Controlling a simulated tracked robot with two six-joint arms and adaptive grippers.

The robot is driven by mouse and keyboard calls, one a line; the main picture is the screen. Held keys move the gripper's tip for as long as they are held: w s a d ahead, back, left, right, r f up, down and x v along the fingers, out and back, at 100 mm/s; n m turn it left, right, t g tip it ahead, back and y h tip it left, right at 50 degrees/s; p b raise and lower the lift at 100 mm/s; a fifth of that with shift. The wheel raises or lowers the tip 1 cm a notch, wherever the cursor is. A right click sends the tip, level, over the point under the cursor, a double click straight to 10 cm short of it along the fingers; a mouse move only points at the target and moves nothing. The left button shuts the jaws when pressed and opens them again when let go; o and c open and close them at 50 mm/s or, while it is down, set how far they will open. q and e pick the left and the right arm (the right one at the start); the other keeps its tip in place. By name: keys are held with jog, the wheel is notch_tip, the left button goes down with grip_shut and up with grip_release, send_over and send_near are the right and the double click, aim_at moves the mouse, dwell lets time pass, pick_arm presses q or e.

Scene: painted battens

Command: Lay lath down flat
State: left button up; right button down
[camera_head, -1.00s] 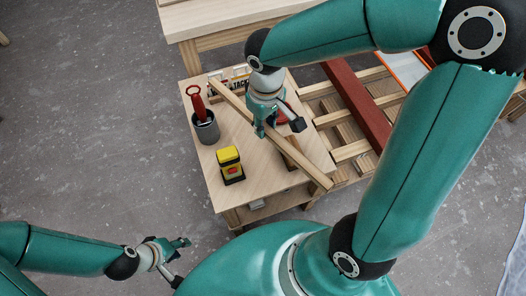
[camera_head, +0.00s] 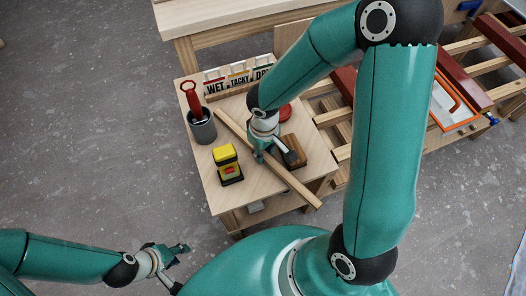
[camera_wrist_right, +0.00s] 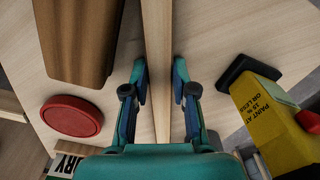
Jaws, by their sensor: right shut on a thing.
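The lath (camera_head: 291,183) is a long, pale wooden strip lying diagonally across the small table (camera_head: 212,175), its near end jutting past the table's edge. My right gripper (camera_head: 260,155) is shut on it near mid-length. In the right wrist view the lath (camera_wrist_right: 157,50) runs lengthwise between the two fingers of my right gripper (camera_wrist_right: 160,75). I cannot tell whether the lath touches the tabletop. My left gripper (camera_head: 181,248) is away from the table at lower left, empty; its finger opening is too small to judge.
A grey cup (camera_head: 202,127) with a red-handled tool and a yellow-black block (camera_head: 228,164) stand left of the lath. A brown block (camera_head: 294,151) and red disc (camera_wrist_right: 72,116) lie on its other side. A WET/TACKY/DRY rack (camera_head: 238,82) is behind; slatted racks (camera_head: 465,47) stand right.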

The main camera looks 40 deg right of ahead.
jog(key=shift+f, duration=0.1)
jog(key=c, duration=0.9)
grip_release()
jog(key=shift+c, duration=0.2)
